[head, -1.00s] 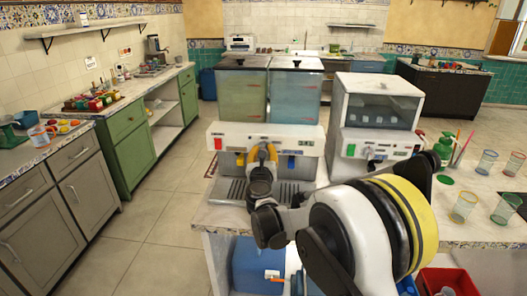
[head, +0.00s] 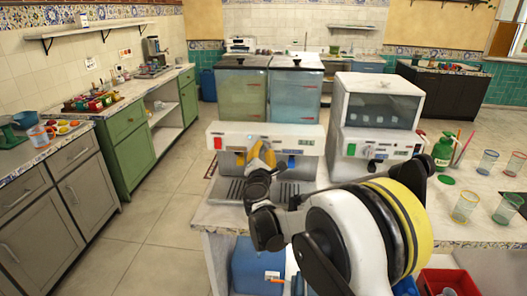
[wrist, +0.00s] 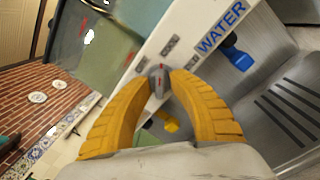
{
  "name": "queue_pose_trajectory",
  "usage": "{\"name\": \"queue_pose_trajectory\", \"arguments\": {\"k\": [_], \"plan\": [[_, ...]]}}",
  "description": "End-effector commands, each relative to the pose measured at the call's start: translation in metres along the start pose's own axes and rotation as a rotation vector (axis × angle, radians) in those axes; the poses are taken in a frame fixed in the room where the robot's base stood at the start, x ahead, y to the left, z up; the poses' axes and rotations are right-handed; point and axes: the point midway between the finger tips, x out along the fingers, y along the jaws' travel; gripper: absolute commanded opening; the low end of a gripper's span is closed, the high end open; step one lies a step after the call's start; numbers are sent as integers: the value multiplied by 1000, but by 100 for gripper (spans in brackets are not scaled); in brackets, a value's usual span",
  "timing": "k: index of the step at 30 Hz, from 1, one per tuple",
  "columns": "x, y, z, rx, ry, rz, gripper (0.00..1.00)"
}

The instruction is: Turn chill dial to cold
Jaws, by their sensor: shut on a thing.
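The chill dial (wrist: 159,82) is a small grey knob with a red mark, on the white front panel of the drink dispenser (head: 308,145). In the wrist view it sits between the yellow fingertips of my gripper (wrist: 161,78). My gripper is shut on the dial, with a finger on each side. In the head view my gripper (head: 262,153) is at the middle of the panel and hides the dial.
A blue tap (wrist: 238,58) under the WATER label and a yellow tap (wrist: 168,121) are close to the fingers. A red switch (head: 218,143) is at the panel's left. A white machine (head: 375,115) stands to the right. Glasses (head: 466,205) stand on the right counter.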

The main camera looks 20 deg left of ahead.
Motion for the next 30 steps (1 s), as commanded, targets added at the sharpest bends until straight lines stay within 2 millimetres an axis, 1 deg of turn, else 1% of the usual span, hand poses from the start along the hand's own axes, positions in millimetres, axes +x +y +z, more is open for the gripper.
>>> {"name": "queue_pose_trajectory", "arguments": {"k": [21,30], "plan": [[0,-1,0,676,-44,-11,0],[0,-1,-1,928,-60,-14,0]]}}
